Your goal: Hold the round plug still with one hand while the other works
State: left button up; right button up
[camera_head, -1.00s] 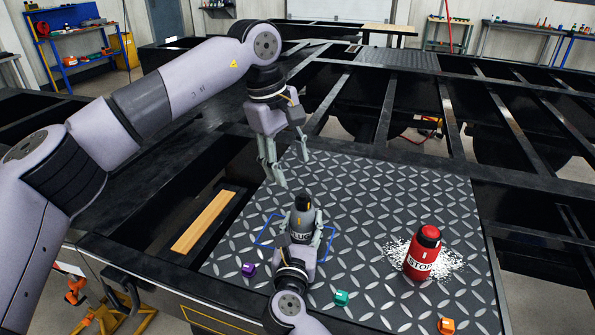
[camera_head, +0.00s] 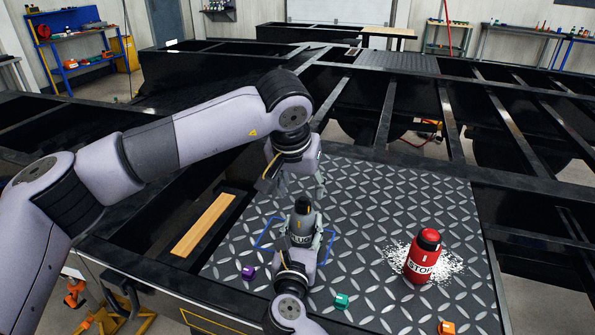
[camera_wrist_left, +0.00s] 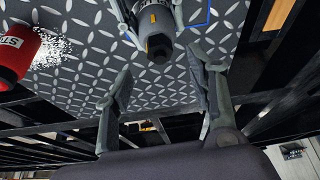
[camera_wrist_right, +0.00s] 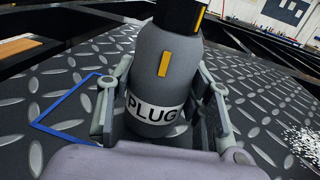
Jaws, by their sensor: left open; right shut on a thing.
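The round plug (camera_head: 302,222) is a grey bottle-shaped piece with a black top, a yellow mark and a white PLUG label. It stands upright on the diamond-plate deck (camera_head: 400,190), by a blue outline (camera_head: 268,232). My right gripper (camera_head: 305,245) is shut on its lower body, a finger on each side, as the right wrist view shows (camera_wrist_right: 160,105). My left gripper (camera_head: 308,185) is open and empty, behind and above the plug. In the left wrist view its fingers (camera_wrist_left: 165,95) are spread, with the plug's top (camera_wrist_left: 158,42) beyond them.
A red STOP bottle (camera_head: 423,258) stands on white granules (camera_head: 450,264) at right. A wooden strip (camera_head: 203,223) lies in the left recess. Open black beams surround the deck.

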aim_at(303, 199)
pick_arm(q)
jog(key=shift+x, duration=2.65)
jog(key=shift+c, duration=0.3)
jog(key=c, duration=1.1)
jog(key=m+h, duration=0.1)
jog(key=m, duration=0.3)
jog(key=shift+a+g, duration=0.1)
jog(key=shift+g, duration=0.3)
jog(key=shift+m+h, duration=0.6)
jog(key=shift+m, duration=0.5)
jog(key=o, duration=1.2)
jog(key=shift+g, duration=0.3)
jog(key=shift+c, duration=0.2)
